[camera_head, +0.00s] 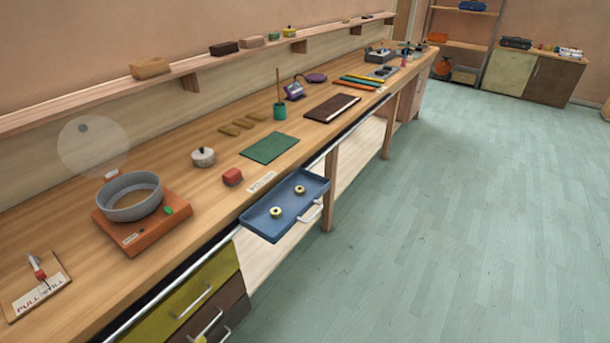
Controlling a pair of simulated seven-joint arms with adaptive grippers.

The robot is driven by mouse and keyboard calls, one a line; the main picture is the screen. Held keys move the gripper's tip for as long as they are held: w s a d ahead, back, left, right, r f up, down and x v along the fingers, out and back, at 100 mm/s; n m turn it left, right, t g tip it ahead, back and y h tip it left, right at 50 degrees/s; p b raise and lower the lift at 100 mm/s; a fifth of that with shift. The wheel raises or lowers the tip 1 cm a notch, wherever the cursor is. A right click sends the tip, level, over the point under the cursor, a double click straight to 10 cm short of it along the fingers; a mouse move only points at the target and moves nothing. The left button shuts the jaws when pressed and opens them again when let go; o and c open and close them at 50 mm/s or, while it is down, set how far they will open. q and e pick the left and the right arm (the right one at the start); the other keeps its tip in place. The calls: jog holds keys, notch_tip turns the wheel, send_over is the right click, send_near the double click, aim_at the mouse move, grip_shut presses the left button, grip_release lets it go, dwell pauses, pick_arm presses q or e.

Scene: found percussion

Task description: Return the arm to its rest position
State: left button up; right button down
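Neither of my arms nor my grippers shows in the head view. The long wooden workbench (215,208) runs from the lower left toward the upper right. A grey round pan (130,212) sits on an orange-brown base (165,222) at the left.
A board with a red-tipped lever (38,272) is at the lower left. The pale green floor (450,220) at right is clear.

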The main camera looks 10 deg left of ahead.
pick_arm(q)
jog(key=s+d+f+g+h, duration=0.1)
jog(key=s+d+f, duration=0.15)
jog(key=f, duration=1.15)
jog(key=s+d+f+g+h, duration=0.2)
jog(key=s+f, duration=0.1)
jog(key=f, duration=1)
jog(key=s+f+n+g, duration=0.2)
jog(key=s+f+n, duration=0.1)
jog(key=s+f, duration=1.4)
jog(key=shift+s+f+h, duration=0.2)
jog(key=shift+s+h, duration=0.2)
jog(key=shift+s, duration=0.75)
